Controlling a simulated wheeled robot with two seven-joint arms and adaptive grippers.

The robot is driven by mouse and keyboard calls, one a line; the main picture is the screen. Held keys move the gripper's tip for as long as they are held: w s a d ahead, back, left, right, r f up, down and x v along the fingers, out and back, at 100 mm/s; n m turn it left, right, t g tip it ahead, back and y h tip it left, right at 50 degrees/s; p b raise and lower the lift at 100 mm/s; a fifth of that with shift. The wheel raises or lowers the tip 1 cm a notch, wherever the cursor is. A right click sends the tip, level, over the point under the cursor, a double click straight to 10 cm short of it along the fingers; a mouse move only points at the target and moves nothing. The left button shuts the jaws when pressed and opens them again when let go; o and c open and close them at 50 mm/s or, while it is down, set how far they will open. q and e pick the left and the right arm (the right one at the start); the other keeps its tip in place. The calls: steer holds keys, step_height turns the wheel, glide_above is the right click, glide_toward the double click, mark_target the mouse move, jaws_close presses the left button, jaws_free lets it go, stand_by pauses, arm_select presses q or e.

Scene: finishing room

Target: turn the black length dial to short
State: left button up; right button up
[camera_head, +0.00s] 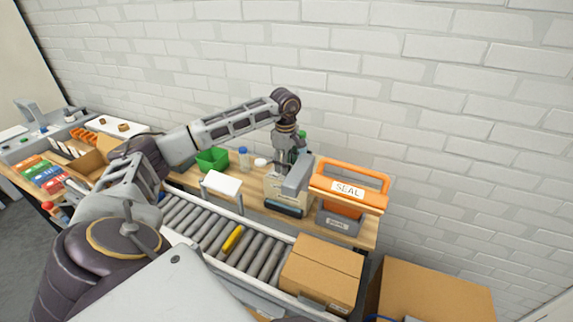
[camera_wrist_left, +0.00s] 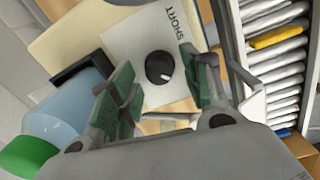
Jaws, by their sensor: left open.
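The black length dial (camera_wrist_left: 160,67) shows in the left wrist view as a round knob with a small white mark on it. It sits on a pale panel (camera_wrist_left: 130,45) lettered SHORT. My left gripper (camera_wrist_left: 162,95) is open, its green-padded fingers apart, with the dial beyond and between them in that view. I see no contact with the dial. In the head view my left gripper (camera_head: 297,160) points down over the pale dispenser (camera_head: 271,186) on the bench, and I cannot make out the dial there. My right gripper is not in view.
An orange SEAL press handle (camera_head: 350,171) stands close to the right of the gripper. A green-capped bottle (camera_wrist_left: 45,125) is close by in the wrist view. A roller conveyor (camera_head: 205,226) runs in front, with a cardboard box (camera_head: 322,268). A brick wall stands behind.

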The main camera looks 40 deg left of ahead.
arm_select(q)
steer(key=shift+f, duration=0.25)
steer(key=shift+c, duration=1.3)
steer(key=c, duration=0.8)
